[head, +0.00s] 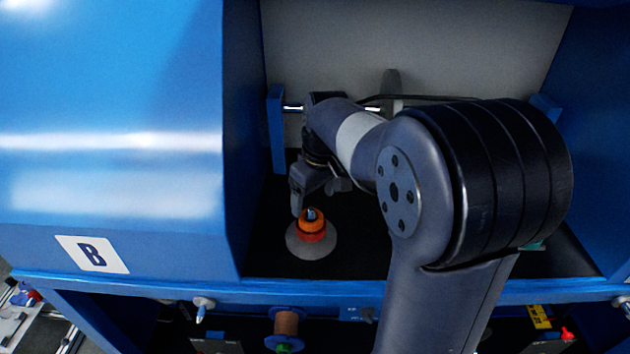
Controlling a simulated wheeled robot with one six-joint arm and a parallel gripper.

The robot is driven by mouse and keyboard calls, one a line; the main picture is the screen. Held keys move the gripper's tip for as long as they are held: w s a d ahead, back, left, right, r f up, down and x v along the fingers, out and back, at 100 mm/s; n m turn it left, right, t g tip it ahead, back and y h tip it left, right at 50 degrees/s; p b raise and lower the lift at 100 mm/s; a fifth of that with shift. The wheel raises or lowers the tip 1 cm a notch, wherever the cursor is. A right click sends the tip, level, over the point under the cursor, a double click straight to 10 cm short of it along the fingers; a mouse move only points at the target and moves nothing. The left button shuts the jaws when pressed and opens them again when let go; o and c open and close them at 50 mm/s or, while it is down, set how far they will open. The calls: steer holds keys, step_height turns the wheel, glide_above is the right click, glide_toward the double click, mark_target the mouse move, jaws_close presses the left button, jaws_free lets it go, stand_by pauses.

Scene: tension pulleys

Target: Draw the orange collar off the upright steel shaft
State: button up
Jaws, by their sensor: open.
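The orange collar (311,227) sits around the upright steel shaft (311,214), whose tip shows at the collar's centre. Both stand over a round grey base (311,246) on the black floor of the blue bay. My gripper (318,200) is open just behind and above the collar. One finger is close to the collar's upper left and the other is off to its right. I cannot tell whether either finger touches it. My arm reaches in from the right and hides part of the bay behind it.
Blue walls stand left and right of the bay, with a blue front edge (260,288) below. A horizontal steel rod (292,108) runs along the back, partly hidden by my arm. A brown spool (286,324) and a white knob (203,304) sit below the edge. Black floor left of the base is clear.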

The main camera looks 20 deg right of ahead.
mark_target(312, 210)
steer(key=f, duration=0.6)
steer(key=shift+w+a, duration=0.25)
steer(key=shift+w, duration=0.1)
steer(key=shift+r, duration=0.1)
steer(key=c, duration=1.1)
